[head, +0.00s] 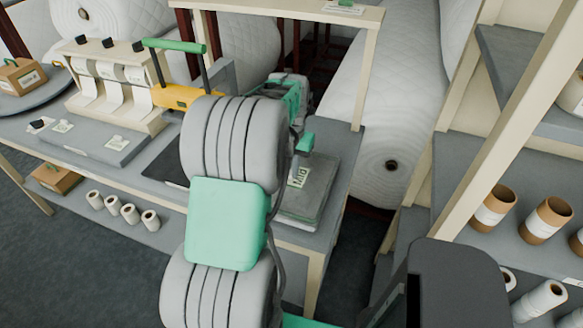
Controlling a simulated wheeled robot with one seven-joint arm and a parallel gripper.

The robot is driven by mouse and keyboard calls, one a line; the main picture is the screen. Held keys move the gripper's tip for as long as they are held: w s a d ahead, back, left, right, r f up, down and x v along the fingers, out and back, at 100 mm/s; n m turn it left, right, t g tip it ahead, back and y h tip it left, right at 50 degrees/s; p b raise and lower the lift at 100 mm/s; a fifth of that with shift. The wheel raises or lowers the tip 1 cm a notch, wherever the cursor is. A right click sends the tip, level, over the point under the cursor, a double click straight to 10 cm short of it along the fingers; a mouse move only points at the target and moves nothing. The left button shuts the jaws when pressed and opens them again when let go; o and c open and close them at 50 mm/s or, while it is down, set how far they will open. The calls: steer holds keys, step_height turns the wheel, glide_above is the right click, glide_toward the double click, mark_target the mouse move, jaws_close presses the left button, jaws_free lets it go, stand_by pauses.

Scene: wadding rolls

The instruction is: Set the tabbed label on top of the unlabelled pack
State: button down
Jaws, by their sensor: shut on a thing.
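A flat grey pack (318,194) lies on the right end of the workbench, partly hidden by my arm. A small pale label with dark green markings (300,176) shows right at the pack, below a green fingertip of my gripper (304,146). My gripper is mostly hidden behind my arm and is shut on the label. I cannot tell whether the label touches the pack's top.
A yellow tool with a green handle (180,47) and a rack of white strips (112,88) stand on the bench at left. White rolls (122,211) sit on the shelf below. A wooden post rises at the bench's right end. Shelves with cardboard-cored rolls (547,219) stand at right.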

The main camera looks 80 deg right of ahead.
mark_target(291, 171)
steer(key=shift+f, duration=0.25)
steer(key=c, duration=1.5)
jaws_free()
steer(key=shift+r, duration=0.1)
step_height(291, 171, up, 12)
steer(key=w+a+m+t+h, duration=0.1)
steer(key=w+a+m, duration=0.6)
steer(key=w+a, duration=1.3)
steer(key=w+a+f+m, duration=0.1)
steer(key=a+m, duration=0.2)
steer(key=a, duration=0.6)
steer(key=w+a+f+m+t, duration=0.1)
steer(key=a+f+m, duration=0.1)
steer(key=a, duration=0.7)
steer(key=w+a+f+m+t+y, duration=0.1)
steer(key=a+m, duration=0.3)
steer(key=a, duration=0.5)
steer(key=shift+w+a+f+m+b, duration=0.35)
steer(key=shift+w+f, duration=0.2)
steer(key=shift+f, duration=0.2)
